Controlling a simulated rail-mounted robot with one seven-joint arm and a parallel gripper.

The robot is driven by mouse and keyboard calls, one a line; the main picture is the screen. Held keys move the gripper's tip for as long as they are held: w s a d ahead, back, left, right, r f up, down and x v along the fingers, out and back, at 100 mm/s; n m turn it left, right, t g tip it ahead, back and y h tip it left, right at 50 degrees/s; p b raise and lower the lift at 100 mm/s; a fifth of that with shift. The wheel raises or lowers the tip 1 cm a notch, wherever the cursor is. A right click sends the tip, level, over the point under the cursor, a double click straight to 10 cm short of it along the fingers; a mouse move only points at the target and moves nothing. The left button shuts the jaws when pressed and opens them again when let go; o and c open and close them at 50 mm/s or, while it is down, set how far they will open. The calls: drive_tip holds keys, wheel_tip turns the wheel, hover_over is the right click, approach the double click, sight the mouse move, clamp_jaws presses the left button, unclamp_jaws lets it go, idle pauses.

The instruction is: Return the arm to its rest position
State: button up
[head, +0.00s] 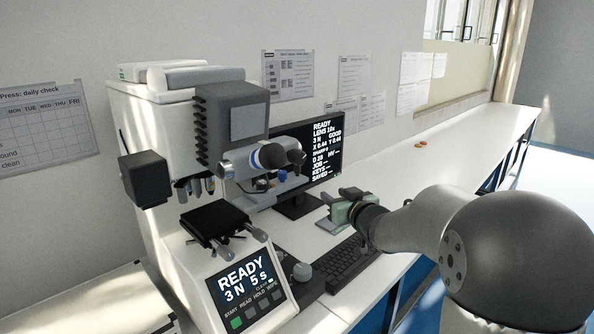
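My arm reaches in from the right, with its large dark rounded joint nearest the camera. My gripper (331,209) has a pale green body and points left, above the bench near the keyboard. Its two fingers look spread apart, with nothing seen between them. The hardness tester (165,125) stands to the left, apart from the gripper. Its black stage (214,221) looks empty under the turret.
A monitor (325,150) showing READY stands behind the gripper. A black keyboard (346,266) and a grey knob (302,271) lie below and left of it. Small orange and red pieces (421,144) lie farther along the bench (465,142), which is otherwise mostly clear there.

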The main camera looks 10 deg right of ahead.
drive_tip(key=s+a+f+m+g+h, duration=0.1)
drive_tip(key=s+f+g, duration=0.4)
drive_tip(key=s, duration=0.8)
drive_tip(key=s+a+f+m+g+h, duration=0.1)
drive_tip(key=s+f+g, duration=0.4)
drive_tip(key=s, duration=0.8)
drive_tip(key=s+a+f+m+g+h, duration=0.1)
drive_tip(key=s+f+g, duration=0.4)
drive_tip(key=s, duration=0.8)
drive_tip(key=shift+s+a+f+g+h, duration=0.15)
drive_tip(key=shift+s+f+g+h, duration=0.15)
drive_tip(key=shift+h, duration=0.4)
drive_tip(key=shift+w, duration=0.1)
